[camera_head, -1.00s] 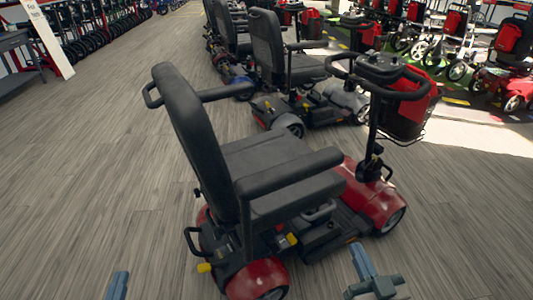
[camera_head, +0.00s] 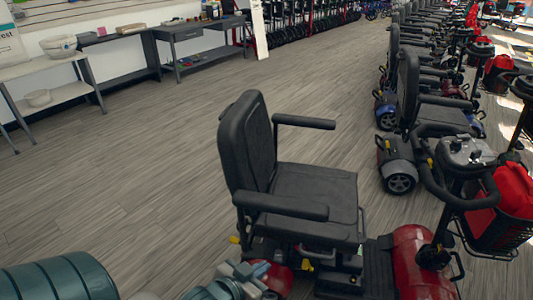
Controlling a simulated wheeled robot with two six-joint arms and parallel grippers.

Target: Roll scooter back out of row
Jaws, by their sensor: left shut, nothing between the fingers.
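The red scooter (camera_head: 412,265) stands in front of me at the lower right, upright on the floor. Its black seat (camera_head: 310,188) has a backrest and two armrests. Its black tiller and handlebar (camera_head: 455,165) and red front basket bag (camera_head: 513,190) are at the right. My left gripper (camera_head: 262,268) is at the bottom, shut and empty. It overlaps the scooter's red rear cover in the picture; I cannot tell whether they touch. The scooter's lower wheels are largely hidden or cut off. My right gripper is out of view.
A row of other scooters (camera_head: 400,160) runs away at the right, the nearest just beyond the red one. Grey tables (camera_head: 190,35) and a white shelf (camera_head: 45,75) stand along the back left wall. The wooden floor (camera_head: 130,170) at left is clear.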

